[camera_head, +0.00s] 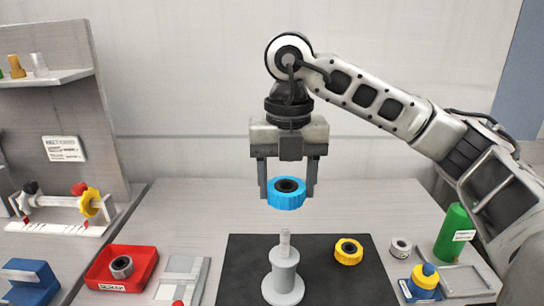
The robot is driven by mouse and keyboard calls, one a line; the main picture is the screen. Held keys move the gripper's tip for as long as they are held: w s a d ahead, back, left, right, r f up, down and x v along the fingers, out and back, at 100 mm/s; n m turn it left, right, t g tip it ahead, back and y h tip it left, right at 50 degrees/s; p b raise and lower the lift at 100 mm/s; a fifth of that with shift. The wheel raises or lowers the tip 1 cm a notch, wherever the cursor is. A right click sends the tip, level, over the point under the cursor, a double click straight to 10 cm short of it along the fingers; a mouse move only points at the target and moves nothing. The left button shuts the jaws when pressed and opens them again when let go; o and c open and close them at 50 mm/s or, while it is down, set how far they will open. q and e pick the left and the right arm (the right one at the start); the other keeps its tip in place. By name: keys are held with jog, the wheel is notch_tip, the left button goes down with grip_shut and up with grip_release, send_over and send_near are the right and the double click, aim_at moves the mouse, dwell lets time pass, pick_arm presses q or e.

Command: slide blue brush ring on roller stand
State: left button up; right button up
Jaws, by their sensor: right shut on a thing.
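The blue brush ring (287,200) is a bright blue toothed ring with a dark hub, held level in the air. My right gripper (287,187) points straight down and is shut on the blue brush ring, one finger on each side. The grey roller stand (284,278) stands upright on the dark mat, with a thin peg at its top. The ring is above the peg, apart from it, with a clear gap between them. My left gripper is not in view.
A yellow ring (348,252) lies on the dark mat (238,270) right of the stand. A red tray (103,276) with a grey ring (121,267) is at left. A grey ring (401,248), a green cylinder (453,232) and a blue-yellow item (424,279) are at right.

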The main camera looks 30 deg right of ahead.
jog(key=shift+m, duration=0.4)
notch_tip(320, 180, down, 4)
jog(key=b, duration=0.4)
jog(key=shift+f, duration=0.2)
jog(key=shift+f+b, duration=0.3)
jog(key=shift+f, duration=0.15)
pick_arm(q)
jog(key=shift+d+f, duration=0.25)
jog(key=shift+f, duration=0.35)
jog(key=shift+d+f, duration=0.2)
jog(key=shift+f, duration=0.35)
pick_arm(e)
jog(key=shift+f, duration=0.1)
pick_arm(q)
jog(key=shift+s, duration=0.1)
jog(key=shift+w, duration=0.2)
pick_arm(e)
jog(key=shift+f, duration=0.1)
pick_arm(q)
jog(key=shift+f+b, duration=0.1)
jog(key=shift+b, duration=0.25)
pick_arm(e)
jog(key=shift+f, duration=0.3)
